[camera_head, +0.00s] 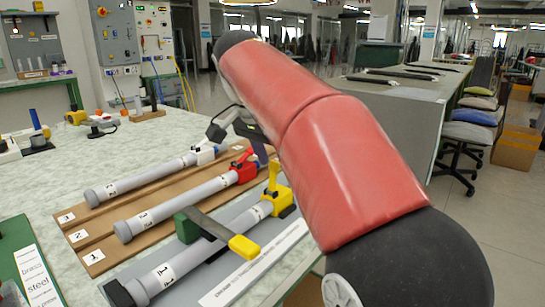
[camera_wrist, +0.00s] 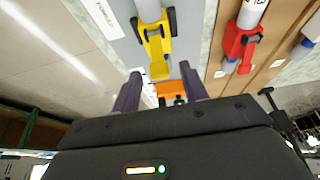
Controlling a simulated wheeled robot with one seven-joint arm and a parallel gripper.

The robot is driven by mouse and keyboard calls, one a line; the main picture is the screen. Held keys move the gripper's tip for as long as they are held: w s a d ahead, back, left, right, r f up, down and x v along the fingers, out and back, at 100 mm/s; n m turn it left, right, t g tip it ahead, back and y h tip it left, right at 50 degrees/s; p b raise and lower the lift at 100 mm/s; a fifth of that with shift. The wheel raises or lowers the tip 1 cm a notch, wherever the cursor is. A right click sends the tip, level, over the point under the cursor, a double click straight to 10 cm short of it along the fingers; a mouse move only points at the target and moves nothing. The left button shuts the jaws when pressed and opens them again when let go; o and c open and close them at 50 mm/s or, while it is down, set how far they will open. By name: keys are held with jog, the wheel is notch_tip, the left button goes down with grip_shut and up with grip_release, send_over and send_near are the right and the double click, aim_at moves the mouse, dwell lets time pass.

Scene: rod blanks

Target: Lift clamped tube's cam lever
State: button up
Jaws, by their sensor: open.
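A grey tube (camera_head: 165,272) lies nearest on a grey board, with a yellow clamp (camera_head: 280,200) at its far end. The clamp's yellow lever (camera_head: 273,174) stands up in the head view. A dark bar with a yellow end (camera_head: 243,246) and a green block (camera_head: 188,225) crosses this tube. My gripper (camera_wrist: 160,71) is open and empty. In the wrist view the yellow clamp (camera_wrist: 154,32) is just beyond my fingertips, with its yellow tab (camera_wrist: 159,68) between them in the picture; I cannot tell any contact. My arm hides most of the gripper in the head view.
Two more grey tubes lie on brown boards: one with a red clamp (camera_head: 243,168), one with a white clamp (camera_head: 205,153). The red clamp (camera_wrist: 240,42) is right of the yellow one in the wrist view. A green tray with labels (camera_head: 35,270) is at the front left.

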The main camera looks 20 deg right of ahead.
grip_shut()
jog(key=shift+s+a+f+t+h+b, duration=0.3)
jog(key=shift+h+b, duration=0.2)
jog(key=shift+b, duration=0.55)
jog(key=shift+s+a+b, duration=0.1)
jog(key=shift+a+b, duration=0.1)
jog(key=shift+b, duration=0.25)
jog(key=shift+s+a+r+t+h+b, duration=0.2)
jog(key=shift+t+h+b, duration=0.1)
jog(key=shift+t+h, duration=0.2)
jog(key=shift+w, duration=0.1)
grip_release()
jog(key=shift+r, duration=0.1)
